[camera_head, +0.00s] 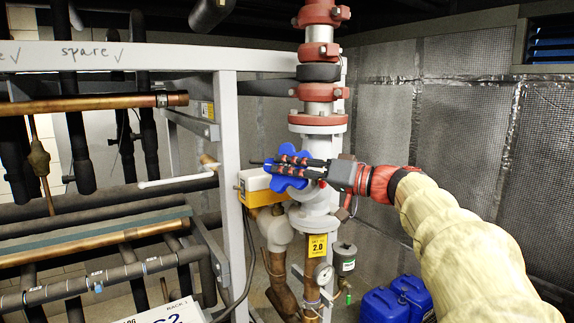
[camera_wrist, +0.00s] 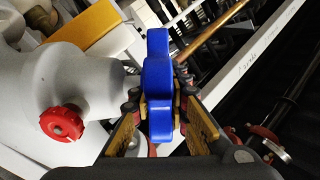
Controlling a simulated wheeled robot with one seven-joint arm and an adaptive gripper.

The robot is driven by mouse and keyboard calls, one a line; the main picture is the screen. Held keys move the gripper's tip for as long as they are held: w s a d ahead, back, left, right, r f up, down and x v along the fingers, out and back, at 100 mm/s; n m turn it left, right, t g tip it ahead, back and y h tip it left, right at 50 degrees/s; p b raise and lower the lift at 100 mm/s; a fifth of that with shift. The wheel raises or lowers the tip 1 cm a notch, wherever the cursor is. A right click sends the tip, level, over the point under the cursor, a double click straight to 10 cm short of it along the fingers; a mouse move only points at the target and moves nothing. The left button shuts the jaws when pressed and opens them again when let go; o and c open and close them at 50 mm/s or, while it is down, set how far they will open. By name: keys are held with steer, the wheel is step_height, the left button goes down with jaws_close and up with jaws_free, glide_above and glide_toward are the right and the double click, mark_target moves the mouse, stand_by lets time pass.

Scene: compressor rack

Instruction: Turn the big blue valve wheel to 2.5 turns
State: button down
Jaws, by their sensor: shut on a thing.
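The big blue valve wheel (camera_head: 287,181) has a lobed rim and sits on the front of the grey-white valve body (camera_head: 318,212) in the pipe column. In the wrist view the wheel (camera_wrist: 158,70) is seen nearly edge-on. My gripper (camera_head: 290,168) reaches in from the right in the head view. In the wrist view my gripper (camera_wrist: 160,112) has one finger on each side of the wheel's near lobe and is shut on it. The wheel's hub is hidden. A yellow tag (camera_head: 318,246) reading 2.0 hangs below the valve. I cannot tell how far the wheel is turned.
A yellow and white box (camera_head: 258,187) sits just left of the wheel. A white rack post (camera_head: 230,190) stands further left. A small red knob (camera_wrist: 61,124) is near my gripper. A gauge (camera_head: 324,274) and blue canisters (camera_head: 398,300) are below.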

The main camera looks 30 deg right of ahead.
steer(key=g+p, duration=0.1)
steer(key=n+g+p, duration=0.1)
steer(key=g, duration=0.1)
steer(key=shift+w+r+g+y+p, duration=0.1)
steer(key=shift+r+g+y+p, duration=0.1)
steer(key=shift+g+y+p, duration=0.1)
steer(key=n+g+p, duration=0.1)
steer(key=g+p, duration=0.1)
steer(key=p, duration=0.1)
steer(key=shift+n+g+p, duration=0.3)
steer(key=shift+g+p, duration=0.05)
steer(key=shift+g, duration=0.05)
steer(key=n+g+p, duration=0.1)
steer(key=g+p, duration=0.1)
steer(key=p, duration=0.2)
steer(key=shift+g, duration=0.4)
steer(key=shift+f+g+p, duration=0.2)
steer(key=shift+g+p, duration=0.5)
steer(key=shift+p, duration=0.45)
steer(key=shift+a, duration=0.1)
steer(key=shift+f+n, duration=0.1)
steer(key=shift+n, duration=0.2)
steer(key=c, duration=2)
jaws_free()
steer(key=v, duration=1.2)
steer(key=shift+r, duration=0.25)
